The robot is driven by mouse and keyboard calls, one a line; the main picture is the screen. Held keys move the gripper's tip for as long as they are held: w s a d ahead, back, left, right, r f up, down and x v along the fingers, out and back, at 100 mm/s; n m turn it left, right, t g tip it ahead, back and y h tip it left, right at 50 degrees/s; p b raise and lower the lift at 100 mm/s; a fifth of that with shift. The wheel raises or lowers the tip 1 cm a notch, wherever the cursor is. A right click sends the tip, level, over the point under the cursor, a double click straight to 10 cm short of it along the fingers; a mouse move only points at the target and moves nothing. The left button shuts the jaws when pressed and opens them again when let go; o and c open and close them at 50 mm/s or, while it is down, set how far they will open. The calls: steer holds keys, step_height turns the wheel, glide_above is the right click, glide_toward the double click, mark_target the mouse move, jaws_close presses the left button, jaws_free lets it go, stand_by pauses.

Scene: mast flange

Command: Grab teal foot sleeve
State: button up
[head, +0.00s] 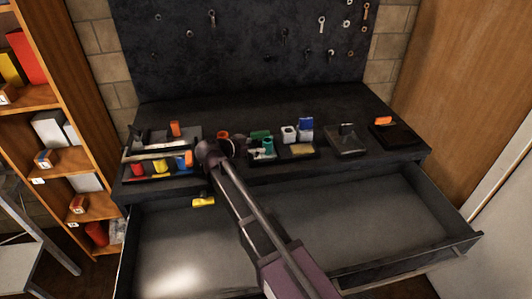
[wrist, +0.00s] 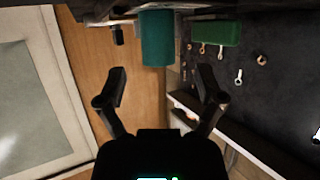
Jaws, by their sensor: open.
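The teal foot sleeve (head: 268,149) stands in a small dark tray on the workbench in the head view, just right of my arm's end. In the wrist view the teal sleeve (wrist: 158,38) is a short cylinder at top centre. My gripper (wrist: 161,80) is open and empty there, its two dark fingers spread wide, with the sleeve beyond the tips and roughly centred between them. A green block (wrist: 215,33) sits right of the sleeve in the wrist view. In the head view my fingers cannot be made out clearly.
Trays with red, yellow, blue and orange parts (head: 160,168) lie left of my arm. White and blue pieces (head: 305,127) stand close right of the sleeve. An open drawer (head: 380,210) juts out below the bench. A pegboard with tools (head: 250,45) rises behind.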

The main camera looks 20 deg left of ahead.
mark_target(266, 144)
steer(key=shift+b+x, duration=0.9)
steer(key=shift+x, duration=1.7)
steer(key=shift+d+r, duration=0.1)
jaws_close()
